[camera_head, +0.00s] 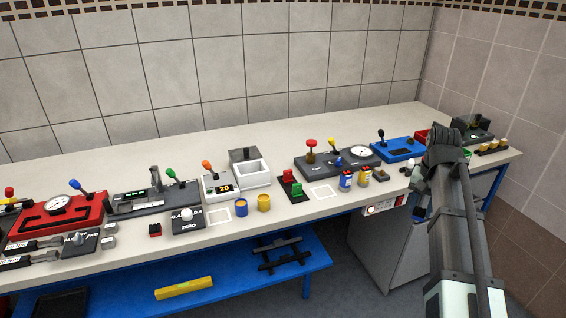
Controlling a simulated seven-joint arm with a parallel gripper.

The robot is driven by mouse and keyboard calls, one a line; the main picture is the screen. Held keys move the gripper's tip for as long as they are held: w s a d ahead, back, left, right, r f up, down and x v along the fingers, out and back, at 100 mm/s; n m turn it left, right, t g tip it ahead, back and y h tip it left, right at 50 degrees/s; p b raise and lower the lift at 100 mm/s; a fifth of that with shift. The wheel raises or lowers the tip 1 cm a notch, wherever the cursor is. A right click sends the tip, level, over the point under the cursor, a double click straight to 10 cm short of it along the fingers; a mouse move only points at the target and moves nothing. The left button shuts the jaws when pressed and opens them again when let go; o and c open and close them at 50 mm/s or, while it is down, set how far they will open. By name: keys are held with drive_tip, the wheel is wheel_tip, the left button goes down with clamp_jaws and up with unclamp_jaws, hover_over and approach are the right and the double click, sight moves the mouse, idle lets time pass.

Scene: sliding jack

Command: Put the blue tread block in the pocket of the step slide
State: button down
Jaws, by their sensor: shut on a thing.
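My arm reaches up from the lower right, and my gripper (418,186) hangs at its far end over the front edge of the bench, near the right end. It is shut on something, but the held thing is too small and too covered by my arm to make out. I cannot pick out the blue tread block for certain. I cannot tell which device is the step slide or see its pocket. A blue base with a black lever (398,150) stands just left of my wrist, and a dark device (473,131) stands behind it to the right.
The long pale bench (90,170) carries a row of lever devices. Small cans (346,180) stand near the front edge. The back strip is clear.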

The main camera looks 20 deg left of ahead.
drive_tip(key=w+a+n, duration=0.2)
drive_tip(key=a+n, duration=0.2)
drive_tip(key=a, duration=2)
drive_tip(key=w+a+r+n, duration=0.1)
drive_tip(key=w+a+n, duration=0.15)
drive_tip(key=a, duration=2.15)
drive_tip(key=w+a+n, duration=0.1)
drive_tip(key=a+n, duration=0.3)
drive_tip(key=a, duration=2.1)
drive_tip(key=shift+d+f, duration=0.15)
drive_tip(key=shift+f, duration=2.2)
drive_tip(key=shift+d+f, duration=0.1)
drive_tip(key=shift+f, duration=2.2)
drive_tip(key=c, duration=0.7)
unclamp_jaws()
drive_tip(key=shift+f, duration=0.1)
drive_tip(key=shift+c, duration=0.2)
